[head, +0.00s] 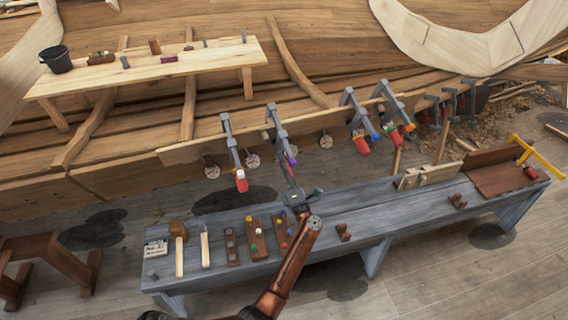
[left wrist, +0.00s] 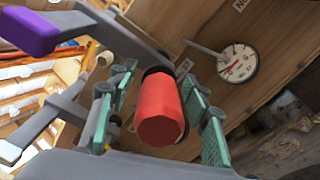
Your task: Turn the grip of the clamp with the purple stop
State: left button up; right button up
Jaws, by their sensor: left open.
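The clamp with the purple stop (head: 279,132) hangs on the plank edge at mid-picture in the head view. Its purple stop (left wrist: 30,32) is at the upper left in the left wrist view. A red cylindrical grip (left wrist: 160,112) points toward the wrist camera. My left gripper (head: 290,184) is just below this clamp in the head view, hiding the grip there. In the left wrist view its green-padded fingers are open, on either side of the red grip. I cannot tell whether the right pads touch it. My right gripper is not in view.
Another clamp (head: 230,145) with a red grip hangs close to the left. Two more clamps (head: 356,118) (head: 392,105) hang to the right. Round dials (left wrist: 238,63) hang under the plank. A grey bench (head: 375,220) with tools and blocks stands below.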

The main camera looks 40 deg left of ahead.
pick_arm(q)
jog(key=v, duration=0.7)
jog(key=shift+s+d+f, duration=0.1)
jog(key=shift+s+d, duration=0.1)
